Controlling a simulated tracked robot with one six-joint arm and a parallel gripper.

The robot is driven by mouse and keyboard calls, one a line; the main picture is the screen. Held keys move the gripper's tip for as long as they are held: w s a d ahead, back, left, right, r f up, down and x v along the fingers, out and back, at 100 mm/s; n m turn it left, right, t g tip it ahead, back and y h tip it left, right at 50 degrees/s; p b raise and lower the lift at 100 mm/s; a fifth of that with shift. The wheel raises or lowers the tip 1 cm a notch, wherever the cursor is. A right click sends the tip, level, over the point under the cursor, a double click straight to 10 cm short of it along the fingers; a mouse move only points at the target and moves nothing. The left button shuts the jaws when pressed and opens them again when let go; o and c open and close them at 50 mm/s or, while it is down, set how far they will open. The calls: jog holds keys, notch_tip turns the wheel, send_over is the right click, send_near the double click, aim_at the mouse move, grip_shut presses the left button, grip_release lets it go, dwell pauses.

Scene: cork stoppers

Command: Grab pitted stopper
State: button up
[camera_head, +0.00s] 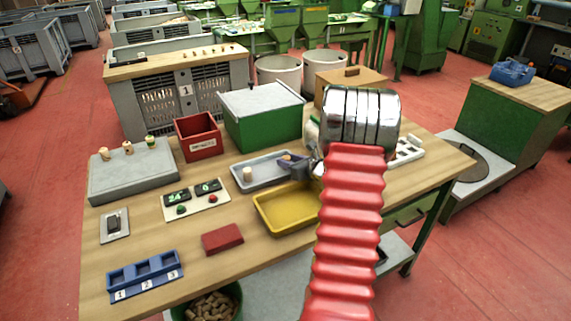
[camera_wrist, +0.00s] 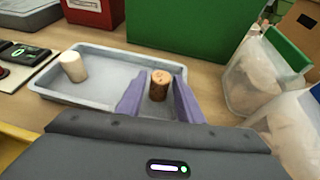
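A brown stopper with dark, mottled sides and small dark marks on its top (camera_wrist: 161,83) stands upright in the grey tray (camera_wrist: 100,107). My gripper (camera_wrist: 158,92) is low over the tray with its two purple fingers apart, one on each side of this stopper. A gap shows at the left finger; I cannot tell whether the right finger touches. A pale, smooth stopper (camera_wrist: 74,66) stands at the tray's left. In the head view, the pale stopper (camera_head: 247,174) is clear, while my gripper (camera_head: 300,166) partly hides the brown one (camera_head: 286,158).
A yellow tray (camera_head: 262,218) lies in front of the grey tray. A green box (camera_head: 262,128) and a red bin (camera_head: 198,146) stand behind. Clear bags (camera_wrist: 250,75) are close on the right. Several stoppers stand on a grey block (camera_head: 120,182) at left.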

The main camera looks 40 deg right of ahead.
jog(key=c, duration=0.8)
notch_tip(320, 180, up, 10)
jog(key=shift+r, duration=0.1)
dwell(0.6)
dwell(0.4)
